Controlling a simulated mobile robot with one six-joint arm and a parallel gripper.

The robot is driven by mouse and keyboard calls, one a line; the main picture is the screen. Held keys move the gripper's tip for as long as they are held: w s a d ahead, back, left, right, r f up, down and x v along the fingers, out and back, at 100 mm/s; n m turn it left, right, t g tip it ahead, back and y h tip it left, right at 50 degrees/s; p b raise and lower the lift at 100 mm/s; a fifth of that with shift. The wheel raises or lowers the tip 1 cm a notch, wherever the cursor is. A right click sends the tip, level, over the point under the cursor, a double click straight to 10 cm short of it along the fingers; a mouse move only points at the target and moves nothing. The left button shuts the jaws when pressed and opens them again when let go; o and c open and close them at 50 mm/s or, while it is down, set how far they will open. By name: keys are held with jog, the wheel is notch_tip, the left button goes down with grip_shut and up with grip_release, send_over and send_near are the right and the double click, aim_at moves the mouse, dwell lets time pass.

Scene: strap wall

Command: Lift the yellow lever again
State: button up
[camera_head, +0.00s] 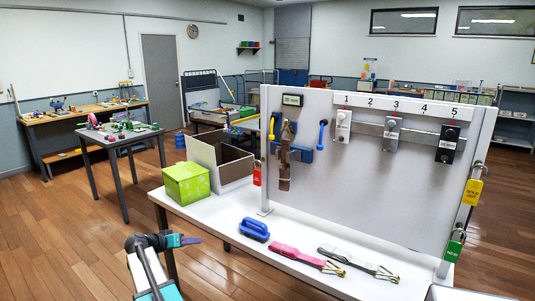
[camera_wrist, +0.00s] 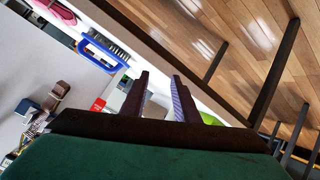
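In the wrist view the blue buckle (camera_wrist: 27,107) and the brown strap (camera_wrist: 57,92) show at the left; the lever is not clear there. My gripper (camera_head: 188,240) is in front of the table's left end, well apart from the panel. In the wrist view its two dark fingers (camera_wrist: 160,95) stand apart with nothing between them.
On the white table (camera_head: 235,218) stand a green box (camera_head: 187,182) and an open carton (camera_head: 220,160). A red padlock (camera_head: 257,173) hangs at the panel's left edge.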

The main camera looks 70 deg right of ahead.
jog(key=s+d+r+m+g+h+p, duration=0.1)
jog(key=s+d+r+m, duration=0.2)
jog(key=r, duration=0.9)
jog(key=s+d+r+m+g+h+p, duration=0.1)
jog(key=s+d+r+m+g+h, duration=0.1)
jog(key=s+d+r, duration=0.4)
jog(key=s+d+r+m+g+h, duration=0.1)
jog(key=s+d+r, duration=0.4)
jog(key=r, duration=1.5)
jog(key=d+m+g, duration=0.1)
jog(key=d+m, duration=0.1)
jog(key=d, duration=0.3)
jog(key=shift+s+m+h+p, duration=0.3)
jog(key=shift+p, duration=0.1)
jog(key=p+x, duration=0.5)
jog(key=x, duration=0.8)
jog(key=shift+s+d, duration=0.25)
jog(key=shift+c, duration=0.4)
grip_shut()
